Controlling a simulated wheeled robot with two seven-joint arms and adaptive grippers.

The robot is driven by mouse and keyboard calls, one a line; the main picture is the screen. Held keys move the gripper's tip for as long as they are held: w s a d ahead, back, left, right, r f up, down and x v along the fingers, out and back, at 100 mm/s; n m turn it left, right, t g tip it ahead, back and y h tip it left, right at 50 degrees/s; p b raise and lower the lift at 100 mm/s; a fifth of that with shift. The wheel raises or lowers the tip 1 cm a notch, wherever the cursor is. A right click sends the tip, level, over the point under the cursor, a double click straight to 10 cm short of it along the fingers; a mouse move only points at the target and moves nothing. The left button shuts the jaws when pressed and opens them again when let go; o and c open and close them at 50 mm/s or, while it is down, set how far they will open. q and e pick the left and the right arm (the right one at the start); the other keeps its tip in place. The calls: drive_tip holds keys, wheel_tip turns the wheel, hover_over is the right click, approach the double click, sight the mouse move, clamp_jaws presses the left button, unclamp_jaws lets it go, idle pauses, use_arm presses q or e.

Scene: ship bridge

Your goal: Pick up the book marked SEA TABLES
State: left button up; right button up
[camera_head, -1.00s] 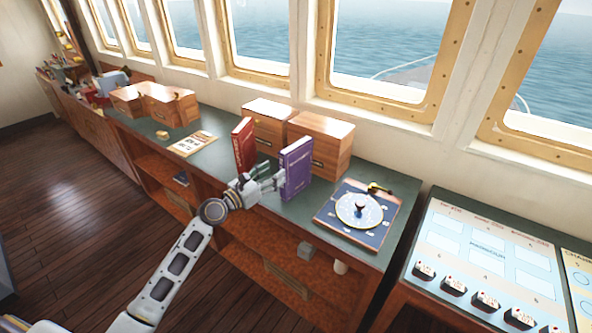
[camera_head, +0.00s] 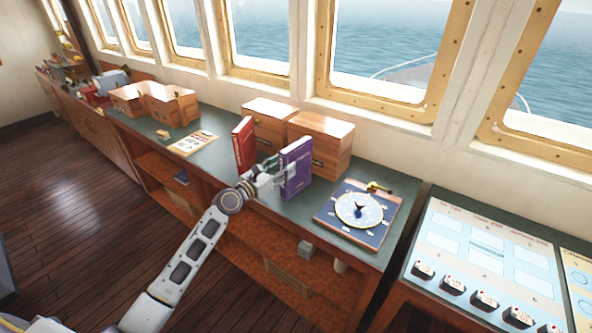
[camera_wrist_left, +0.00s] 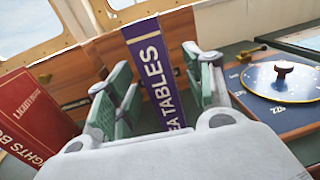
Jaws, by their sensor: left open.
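The purple book marked SEA TABLES (camera_head: 296,167) stands upright on the green counter in the head view. In the left wrist view its purple spine with white letters (camera_wrist_left: 156,75) stands between the two green-padded fingers. My left gripper (camera_head: 279,172) is open, with its fingers on either side of the spine. Part of the book's lower end is hidden behind the gripper body. A red book (camera_head: 243,146) stands to the left; its spine also shows in the left wrist view (camera_wrist_left: 32,118). My right gripper is not in view.
Wooden boxes (camera_head: 321,143) stand behind the books. A dial plate (camera_head: 358,213) lies to the right on the counter (camera_head: 225,130). A printed card (camera_head: 194,143) lies to the left. Open shelves are below the counter.

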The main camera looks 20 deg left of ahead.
sight(292, 159)
use_arm(q)
drive_tip(key=shift+w, duration=0.1)
drive_tip(key=shift+r+x, duration=0.2)
drive_tip(key=shift+x, duration=2.35)
drive_tip(key=shift+c, duration=0.3)
clamp_jaws()
